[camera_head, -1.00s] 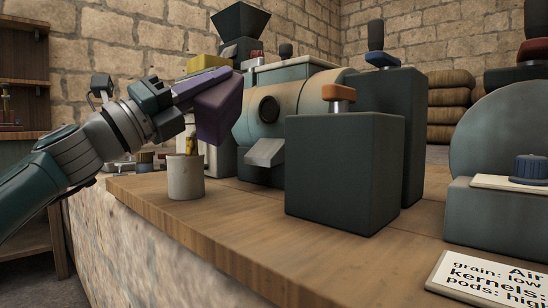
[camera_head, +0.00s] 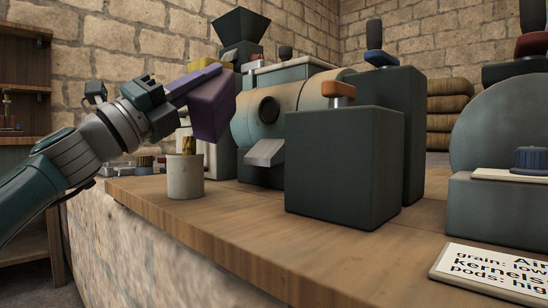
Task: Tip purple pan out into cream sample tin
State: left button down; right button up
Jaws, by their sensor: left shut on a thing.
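The purple pan (camera_head: 213,108) hangs steeply tilted above and slightly right of the cream sample tin (camera_head: 185,178). My left gripper (camera_head: 168,92) is shut on the pan's handle, up and left of the tin. The tin stands upright near the left end of the wooden counter. Golden-brown material (camera_head: 188,145) shows at the tin's mouth, below the pan. I cannot tell whether it is falling or resting in the tin. The pan's inside is hidden. My right gripper is out of view.
A machine with a round drum (camera_head: 268,109) and a sloping spout (camera_head: 265,152) stands close right of the pan. A dark box with an orange-topped knob (camera_head: 338,160) stands farther right. A printed card (camera_head: 493,273) lies at the front right.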

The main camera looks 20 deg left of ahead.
pick_arm(q)
jog(key=shift+s+a+r+n+t+y+b, duration=0.15)
jog(key=shift+a+n+t+y+b, duration=0.3)
jog(key=shift+a+n+b, duration=0.25)
jog(key=shift+s+a+r+n+t+y, duration=0.1)
jog(key=shift+a+n+t+y, duration=0.2)
jog(key=shift+n+t+y, duration=0.3)
jog(key=shift+s+a+n+t+y, duration=0.1)
jog(key=shift+a+n+t+y, duration=0.2)
jog(key=shift+n, duration=0.4)
